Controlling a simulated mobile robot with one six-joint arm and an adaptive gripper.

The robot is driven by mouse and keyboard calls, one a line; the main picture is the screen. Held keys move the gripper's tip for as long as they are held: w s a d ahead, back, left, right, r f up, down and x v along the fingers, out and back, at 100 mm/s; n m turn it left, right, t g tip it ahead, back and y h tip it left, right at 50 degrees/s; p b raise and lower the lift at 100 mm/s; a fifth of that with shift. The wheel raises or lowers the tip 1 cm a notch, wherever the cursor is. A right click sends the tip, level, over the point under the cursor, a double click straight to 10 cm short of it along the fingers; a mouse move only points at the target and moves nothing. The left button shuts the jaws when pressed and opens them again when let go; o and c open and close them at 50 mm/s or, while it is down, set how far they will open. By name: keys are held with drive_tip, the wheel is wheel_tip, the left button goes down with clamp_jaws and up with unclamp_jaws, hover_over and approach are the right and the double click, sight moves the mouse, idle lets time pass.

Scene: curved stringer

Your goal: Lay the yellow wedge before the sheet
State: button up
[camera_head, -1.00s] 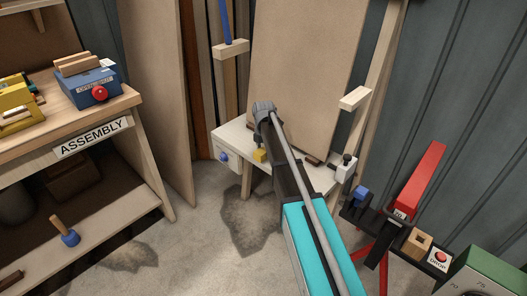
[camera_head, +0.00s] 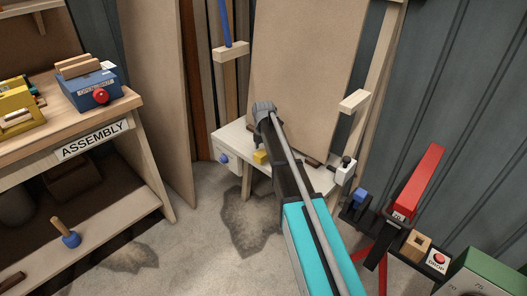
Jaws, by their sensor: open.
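The yellow wedge (camera_head: 261,157) rests on the small pale table (camera_head: 231,137), near its front left part. The large brown sheet (camera_head: 305,75) stands upright, leaning back behind the table, its lower edge at the tabletop. My arm reaches over the table from the front. My gripper (camera_head: 256,138) is beside the wedge, just above it and partly hidden behind my wrist. It looks open, with nothing seen held. Whether its fingers touch the wedge I cannot tell.
A white block with a dark knob (camera_head: 344,172) sits at the table's right end. A red lever (camera_head: 420,180) on a black stand is at right. The assembly bench (camera_head: 130,100) is at left, with a blue box (camera_head: 88,88). Open floor lies between.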

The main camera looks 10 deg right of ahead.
sight(264, 154)
wheel_tip(264, 154, up, 11)
drive_tip(key=p, duration=1)
drive_tip(key=shift+r+p, duration=0.15)
drive_tip(key=shift+p, duration=0.2)
drive_tip(key=shift+s, duration=0.1)
idle(0.3)
drive_tip(key=s+m, duration=2.5)
drive_tip(key=s, duration=0.4)
